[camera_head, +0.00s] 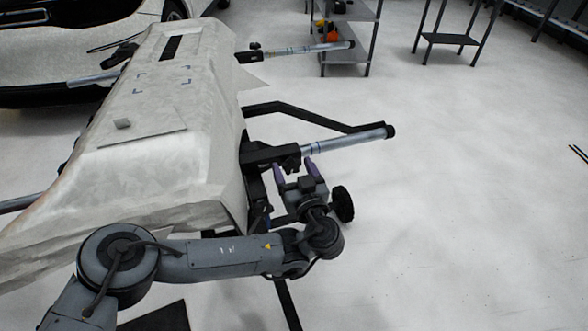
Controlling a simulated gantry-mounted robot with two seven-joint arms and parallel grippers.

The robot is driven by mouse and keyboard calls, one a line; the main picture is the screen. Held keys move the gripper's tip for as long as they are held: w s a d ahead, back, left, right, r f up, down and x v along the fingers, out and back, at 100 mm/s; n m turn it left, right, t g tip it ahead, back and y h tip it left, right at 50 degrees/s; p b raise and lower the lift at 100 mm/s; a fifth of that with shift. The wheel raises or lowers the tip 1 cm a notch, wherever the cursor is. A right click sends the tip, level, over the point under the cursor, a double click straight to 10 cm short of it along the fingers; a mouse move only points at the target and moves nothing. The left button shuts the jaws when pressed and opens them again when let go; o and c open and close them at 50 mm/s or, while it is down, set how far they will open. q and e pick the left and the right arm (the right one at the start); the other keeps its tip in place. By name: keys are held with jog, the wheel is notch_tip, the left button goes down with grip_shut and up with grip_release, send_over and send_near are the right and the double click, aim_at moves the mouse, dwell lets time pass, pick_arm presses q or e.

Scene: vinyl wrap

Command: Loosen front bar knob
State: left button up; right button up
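The front bar (345,142) is a silver tube with a black end cap, sticking out to the right from a black clamp block (262,153) on the stand. A small dark knob-like part (292,163) shows under the bar beside the block. My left gripper (296,168) reaches up from below, its two purple-tipped fingers apart, one on each side of this dark part. I cannot tell whether the fingers touch it. My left arm comes in from the lower left. My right gripper is not in view.
A large pale wrapped panel (165,150) lies on the stand to the left. A second bar (305,49) sticks out farther back. A black wheel-like part (342,204) is right of the gripper.

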pick_arm(q)
jog(key=shift+s+d+p, duration=0.2)
jog(key=shift+s+p, duration=0.1)
jog(key=shift+s, duration=0.05)
jog(key=p+v, duration=0.4)
jog(key=v, duration=0.6)
jog(key=shift+a, duration=0.1)
